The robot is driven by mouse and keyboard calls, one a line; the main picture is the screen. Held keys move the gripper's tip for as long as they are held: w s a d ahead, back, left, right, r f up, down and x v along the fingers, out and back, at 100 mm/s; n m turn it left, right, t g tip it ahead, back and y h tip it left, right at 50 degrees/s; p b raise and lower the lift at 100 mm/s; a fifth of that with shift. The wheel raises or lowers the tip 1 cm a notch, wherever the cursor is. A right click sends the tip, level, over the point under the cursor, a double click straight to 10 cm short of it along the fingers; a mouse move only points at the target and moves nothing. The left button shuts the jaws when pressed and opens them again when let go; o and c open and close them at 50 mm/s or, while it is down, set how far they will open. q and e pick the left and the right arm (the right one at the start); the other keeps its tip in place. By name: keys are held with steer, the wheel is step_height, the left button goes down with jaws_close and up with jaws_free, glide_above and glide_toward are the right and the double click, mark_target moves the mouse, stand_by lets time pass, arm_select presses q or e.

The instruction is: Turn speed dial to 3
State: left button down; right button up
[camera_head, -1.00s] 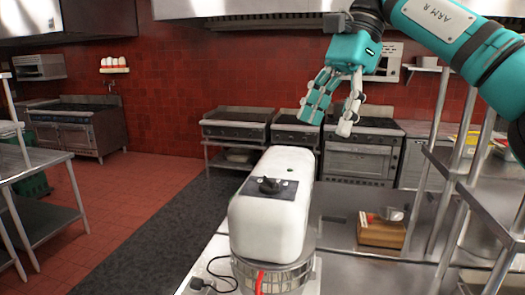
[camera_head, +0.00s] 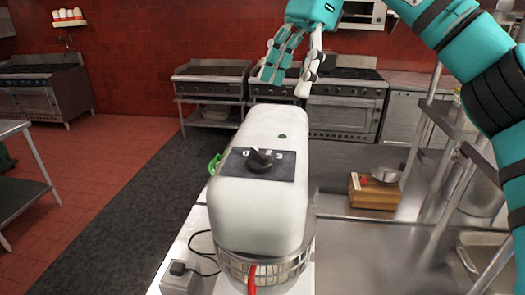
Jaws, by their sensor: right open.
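A white stand mixer (camera_head: 262,207) stands upright on the steel counter in the middle of the head view. On its top is a dark panel with a black speed dial (camera_head: 260,160). The panel has small white number marks around the dial; which mark the dial points at is hard to tell. My right gripper (camera_head: 285,84) hangs above and beyond the mixer, with its fingers pointing down. My left gripper is not in view.
A metal guard (camera_head: 262,268) and a red handle (camera_head: 252,280) sit below the mixer head. A wooden block (camera_head: 373,192) with a metal pan (camera_head: 388,174) stands to the right. Metal shelving (camera_head: 437,150) is at the right. The space above the dial is clear.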

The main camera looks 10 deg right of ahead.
steer(key=p, duration=0.2)
glide_toward(260, 152)
step_height(260, 152, down, 2)
steer(key=x, duration=0.2)
steer(key=p+x, duration=0.1)
steer(key=x, duration=0.2)
steer(key=shift+s+a, duration=0.15)
steer(key=shift+a, duration=0.3)
steer(key=shift+a+f, duration=0.25)
steer(key=shift+f, duration=0.4)
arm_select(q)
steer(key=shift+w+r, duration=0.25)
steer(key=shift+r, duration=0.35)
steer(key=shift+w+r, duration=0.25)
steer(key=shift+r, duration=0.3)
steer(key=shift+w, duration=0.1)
